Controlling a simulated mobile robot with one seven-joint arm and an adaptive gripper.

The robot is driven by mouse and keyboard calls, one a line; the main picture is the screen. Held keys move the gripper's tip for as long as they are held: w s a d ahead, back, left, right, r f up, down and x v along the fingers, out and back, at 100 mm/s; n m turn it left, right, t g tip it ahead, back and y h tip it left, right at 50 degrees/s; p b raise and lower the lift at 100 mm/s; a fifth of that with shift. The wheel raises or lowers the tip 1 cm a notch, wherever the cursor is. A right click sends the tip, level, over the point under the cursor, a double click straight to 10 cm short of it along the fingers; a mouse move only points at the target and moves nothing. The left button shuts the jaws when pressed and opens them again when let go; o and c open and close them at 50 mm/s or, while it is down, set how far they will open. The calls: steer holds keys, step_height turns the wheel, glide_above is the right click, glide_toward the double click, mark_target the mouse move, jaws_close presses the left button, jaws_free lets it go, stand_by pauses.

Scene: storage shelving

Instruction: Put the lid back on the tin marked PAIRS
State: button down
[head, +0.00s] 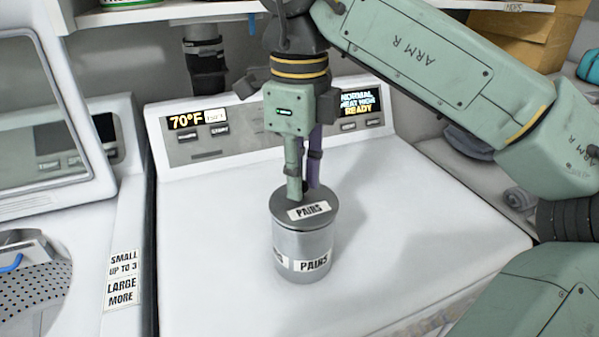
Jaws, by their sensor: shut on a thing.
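A grey metal tin (301,247) marked PAIRS stands upright on the white top of an appliance. A grey lid (300,207) with its own PAIRS label sits over the tin's mouth and looks about level. I cannot tell whether it is pressed fully down. My gripper (303,190) points straight down from above, its fingertips at the top of the lid. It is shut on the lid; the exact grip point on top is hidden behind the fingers.
The white appliance top (420,230) around the tin is clear. Its control panel (200,130) rises behind. A shelf (170,12) runs overhead. At left is an open washer door (45,110); at right are a rolled grey cloth (519,199) and cardboard boxes (520,35).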

steer(key=c, duration=1.4)
jaws_free()
steer(key=o, duration=0.5)
steer(key=shift+r+p, duration=0.55)
steer(key=shift+r, duration=3)
steer(key=shift+c, duration=0.5)
jaws_close()
